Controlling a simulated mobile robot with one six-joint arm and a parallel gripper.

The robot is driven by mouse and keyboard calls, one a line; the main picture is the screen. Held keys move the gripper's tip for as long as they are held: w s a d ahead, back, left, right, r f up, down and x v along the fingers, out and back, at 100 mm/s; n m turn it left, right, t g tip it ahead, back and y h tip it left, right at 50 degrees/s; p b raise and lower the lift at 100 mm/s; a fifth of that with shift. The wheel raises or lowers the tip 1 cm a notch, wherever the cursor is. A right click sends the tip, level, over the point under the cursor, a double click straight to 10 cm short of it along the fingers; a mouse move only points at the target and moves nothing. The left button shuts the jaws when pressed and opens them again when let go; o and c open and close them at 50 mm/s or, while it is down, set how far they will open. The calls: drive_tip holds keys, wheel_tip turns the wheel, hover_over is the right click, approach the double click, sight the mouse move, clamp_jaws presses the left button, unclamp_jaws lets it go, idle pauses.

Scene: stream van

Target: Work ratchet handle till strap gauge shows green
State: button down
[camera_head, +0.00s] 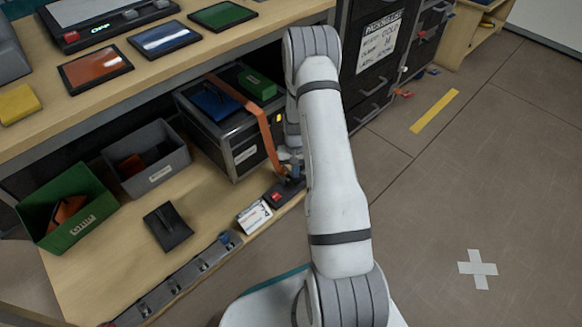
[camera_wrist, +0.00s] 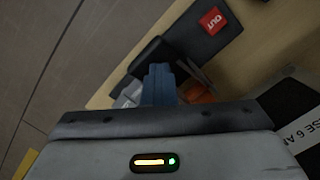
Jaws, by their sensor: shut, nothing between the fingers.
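An orange strap (camera_head: 262,125) runs over the black case (camera_head: 240,128) and down its front to a small grey and dark ratchet (camera_head: 284,163), partly hidden by my arm. My gripper (camera_head: 293,172) is low at the ratchet, at the case's front right corner. In the wrist view my blue fingers (camera_wrist: 160,72) are shut and empty. A bit of orange strap (camera_wrist: 197,93) and pale grey metal (camera_wrist: 130,95) show beside them; I cannot tell whether they touch the handle. A small yellow mark shows on the case side near my wrist; I cannot tell whether it is the gauge.
A dark block with a red OUT label (camera_wrist: 212,20) lies beside the ratchet. A green bin (camera_head: 68,205), a grey bin (camera_head: 147,155) and a black tablet-like piece (camera_head: 167,226) stand on the lower shelf. The worktop (camera_head: 190,65) overhangs behind.

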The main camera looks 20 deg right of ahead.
drive_tip(key=shift+s+d+f+b, duration=0.25)
drive_tip(key=shift+s+f, duration=0.3)
drive_tip(key=shift+s, duration=0.15)
drive_tip(key=shift+s+d+f+b, duration=0.15)
drive_tip(key=shift+s+d+f, duration=0.1)
drive_tip(key=shift+s+f, duration=0.35)
idle(1.8)
drive_tip(key=shift+r, duration=0.1)
idle(0.4)
drive_tip(key=w+a+r+p, duration=0.2)
drive_tip(key=w+r, duration=0.4)
drive_tip(key=w, duration=0.1)
drive_tip(key=shift+a, duration=0.35)
idle(0.7)
drive_tip(key=shift+w, duration=0.1)
drive_tip(key=shift+w+a+r+p, duration=0.2)
drive_tip(key=shift+w+r+p, duration=0.05)
drive_tip(key=shift+w+r, duration=0.3)
drive_tip(key=shift+w+a+r+p, duration=0.25)
drive_tip(key=shift+w+r, duration=0.2)
drive_tip(key=shift+w, duration=0.25)
drive_tip(key=shift+w+a+r+p, duration=0.2)
drive_tip(key=shift+w+r, duration=0.3)
drive_tip(key=shift+w, duration=0.1)
